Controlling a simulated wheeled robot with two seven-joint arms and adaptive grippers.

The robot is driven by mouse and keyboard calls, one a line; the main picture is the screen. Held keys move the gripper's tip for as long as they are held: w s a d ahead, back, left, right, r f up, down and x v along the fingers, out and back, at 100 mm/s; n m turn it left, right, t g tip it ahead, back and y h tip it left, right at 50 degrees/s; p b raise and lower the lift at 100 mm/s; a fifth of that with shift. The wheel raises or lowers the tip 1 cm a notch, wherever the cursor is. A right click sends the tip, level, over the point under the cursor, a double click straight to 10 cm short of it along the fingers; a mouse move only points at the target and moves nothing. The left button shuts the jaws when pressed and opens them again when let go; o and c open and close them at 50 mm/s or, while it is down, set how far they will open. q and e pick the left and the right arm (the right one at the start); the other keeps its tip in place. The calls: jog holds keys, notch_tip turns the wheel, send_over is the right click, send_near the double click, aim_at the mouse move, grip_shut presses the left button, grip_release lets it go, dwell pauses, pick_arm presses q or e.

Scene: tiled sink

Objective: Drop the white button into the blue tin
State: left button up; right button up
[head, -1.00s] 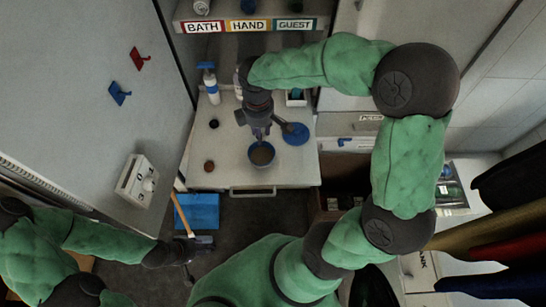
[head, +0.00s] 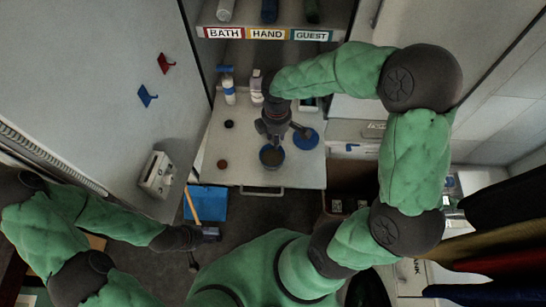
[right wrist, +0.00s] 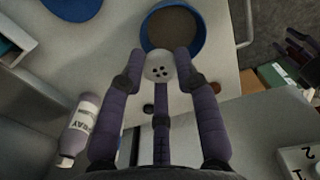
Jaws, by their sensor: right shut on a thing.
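The white button (right wrist: 158,67) is pale and round with several small dark holes. My right gripper (right wrist: 160,70) is shut on it, with the fingertips at its two sides. The blue tin (right wrist: 190,50) has a blue wall and a grey-brown inside. In the right wrist view the button overlaps its near rim; the height between them is unclear. In the head view the tin (head: 271,168) stands on the white counter (head: 240,140), with my right gripper (head: 272,137) above its far side. My left gripper (head: 192,245) is low at the left, its fingers too unclear to read.
A blue lid-like disc (head: 309,142) lies right of the tin, partly under a dark part. A spray bottle (head: 229,90) and white bottle (head: 256,85) stand at the back. A blue dustpan (head: 210,205) lies on the floor.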

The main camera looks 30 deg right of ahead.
jog(key=b, duration=0.4)
send_over(276, 155)
jog(key=shift+w+f, duration=0.1)
jog(key=shift+f, duration=2.7)
jog(key=o, duration=0.9)
jog(key=shift+r, duration=0.1)
notch_tip(276, 155, up, 12)
jog(key=shift+f, duration=0.1)
